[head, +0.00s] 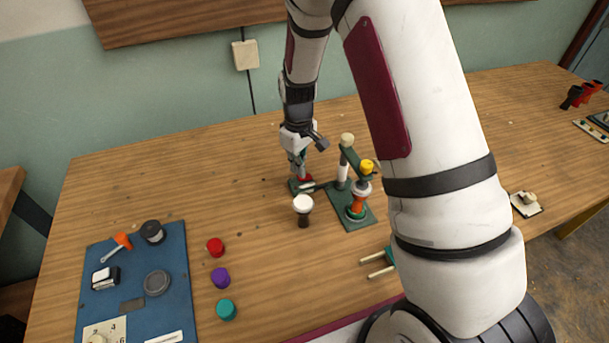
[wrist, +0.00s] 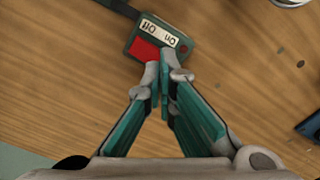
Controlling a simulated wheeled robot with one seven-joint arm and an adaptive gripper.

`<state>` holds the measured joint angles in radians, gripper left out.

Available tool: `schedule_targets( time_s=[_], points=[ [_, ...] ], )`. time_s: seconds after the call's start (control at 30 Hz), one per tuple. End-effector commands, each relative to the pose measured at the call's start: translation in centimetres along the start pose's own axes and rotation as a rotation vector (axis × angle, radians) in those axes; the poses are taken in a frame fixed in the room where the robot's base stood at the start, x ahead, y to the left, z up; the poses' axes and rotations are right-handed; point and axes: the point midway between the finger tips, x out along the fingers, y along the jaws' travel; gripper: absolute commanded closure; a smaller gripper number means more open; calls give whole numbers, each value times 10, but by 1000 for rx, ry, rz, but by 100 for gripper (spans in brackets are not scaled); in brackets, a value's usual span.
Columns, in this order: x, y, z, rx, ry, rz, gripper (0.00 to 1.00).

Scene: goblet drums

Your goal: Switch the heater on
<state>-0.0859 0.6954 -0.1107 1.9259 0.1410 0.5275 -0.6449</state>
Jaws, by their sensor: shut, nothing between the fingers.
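A small green switch box (head: 300,186) with a red part lies on the table beneath my gripper (head: 298,172). In the wrist view the switch box (wrist: 133,45) shows a red rocker (wrist: 145,49) and a white label (wrist: 164,31) marked on and off, with a small dark red dot beside it. A dark lead or strip leaves the box at upper left. My gripper (wrist: 163,72) is shut and empty, its fingertips over the near edge of the box by the rocker; I cannot tell if they touch. Which device is the heater is unclear.
A green-based stand (head: 340,210) with a yellow-topped orange piece stands just right of the switch box. A white-topped dark cup-like object (head: 303,206) is close in front. A blue board (head: 130,300) with tools and several coloured caps are at left. The back left table is clear.

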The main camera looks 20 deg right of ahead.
Motion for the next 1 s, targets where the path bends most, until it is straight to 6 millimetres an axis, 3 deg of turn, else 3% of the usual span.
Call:
schedule_targets(
  time_s=[1.0],
  points=[
    [14, 0, 0, 0, 0, 0, 100]
  ],
)
